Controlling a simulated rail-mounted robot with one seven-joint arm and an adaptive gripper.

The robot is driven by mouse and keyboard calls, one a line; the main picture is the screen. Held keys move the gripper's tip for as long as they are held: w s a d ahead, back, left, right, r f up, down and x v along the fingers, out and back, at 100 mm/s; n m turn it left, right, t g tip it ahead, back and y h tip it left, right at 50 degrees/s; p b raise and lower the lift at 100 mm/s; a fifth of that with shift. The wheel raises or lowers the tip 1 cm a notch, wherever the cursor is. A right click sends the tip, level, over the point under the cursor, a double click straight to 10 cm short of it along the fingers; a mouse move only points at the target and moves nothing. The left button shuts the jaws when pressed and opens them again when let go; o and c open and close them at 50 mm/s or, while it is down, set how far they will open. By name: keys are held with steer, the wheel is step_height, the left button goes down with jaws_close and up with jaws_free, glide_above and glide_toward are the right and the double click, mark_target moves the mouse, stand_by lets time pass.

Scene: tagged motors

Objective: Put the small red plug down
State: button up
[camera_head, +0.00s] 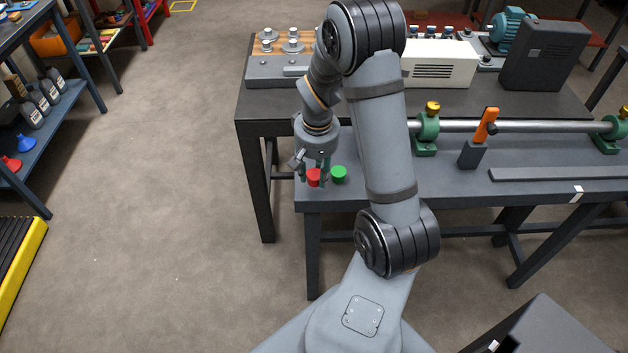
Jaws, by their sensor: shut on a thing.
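The small red plug (313,177) is between the fingers of my gripper (314,174), at the left end of the dark grey bench (455,191). My gripper points down and is shut on the red plug. The plug is at or just above the bench top; I cannot tell if it touches. A green plug (339,174) stands close to the right of it on the bench. Part of the red plug is hidden by the fingers.
A steel shaft (550,126) in green bearing blocks (426,135) runs along the bench. An orange-handled tool (487,125) stands in a dark holder. A grey bar (560,173) lies at the front right. The bench's left edge is close to my gripper.

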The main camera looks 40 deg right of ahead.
mark_target(314, 177)
steer(key=shift+w+f, duration=0.1)
steer(key=shift+f, duration=1.95)
steer(key=shift+f, duration=0.2)
steer(key=o, duration=1)
steer(key=shift+r, duration=0.1)
steer(key=shift+c, duration=0.2)
steer(key=shift+r, duration=0.1)
steer(key=r, duration=0.4)
steer(key=s+r, duration=0.1)
steer(key=r, duration=0.3)
steer(key=r+p, duration=0.1)
steer(key=r, duration=0.3)
steer(key=shift+s+a, duration=0.2)
steer(key=shift+a, duration=0.2)
